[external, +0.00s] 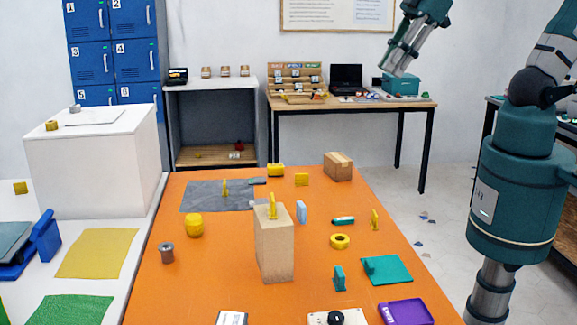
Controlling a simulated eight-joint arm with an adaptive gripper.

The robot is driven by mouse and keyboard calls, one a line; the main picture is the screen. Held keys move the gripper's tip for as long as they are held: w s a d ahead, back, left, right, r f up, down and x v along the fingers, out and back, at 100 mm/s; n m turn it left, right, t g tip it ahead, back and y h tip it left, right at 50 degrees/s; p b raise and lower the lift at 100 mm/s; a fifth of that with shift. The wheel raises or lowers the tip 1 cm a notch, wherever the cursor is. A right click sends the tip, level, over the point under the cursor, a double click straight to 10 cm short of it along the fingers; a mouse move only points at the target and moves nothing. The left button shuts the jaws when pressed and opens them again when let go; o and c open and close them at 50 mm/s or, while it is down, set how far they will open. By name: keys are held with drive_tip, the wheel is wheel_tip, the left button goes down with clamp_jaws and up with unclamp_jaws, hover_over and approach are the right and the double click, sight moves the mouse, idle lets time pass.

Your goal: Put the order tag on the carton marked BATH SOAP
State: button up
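My gripper (394,68) hangs high at the upper right, pointing down and left, in front of the back desk's teal box. Its fingers are too small to show whether they are apart or hold anything. A brown carton (338,167) sits at the far right of the orange table. Three small brown cartons (225,71) stand in a row on the white shelf unit at the back. I cannot read BATH SOAP on any of them. I cannot pick out the order tag for certain; a white card (231,318) is partly cut off at the front edge.
The orange table (210,285) holds a tall tan block (274,245) with a yellow piece on top, a yellow tape roll (340,241), a purple tray (405,312) and several small printed parts. A white box (92,165) stands left. The back desk (425,103) holds a laptop (346,78).

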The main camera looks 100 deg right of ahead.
drive_tip(key=s+d+f+m+t, duration=0.1)
drive_tip(key=s+f+m, duration=0.1)
drive_tip(key=s, duration=0.3)
drive_tip(key=shift+s+d+m, duration=0.25)
drive_tip(key=shift+d+m, duration=0.15)
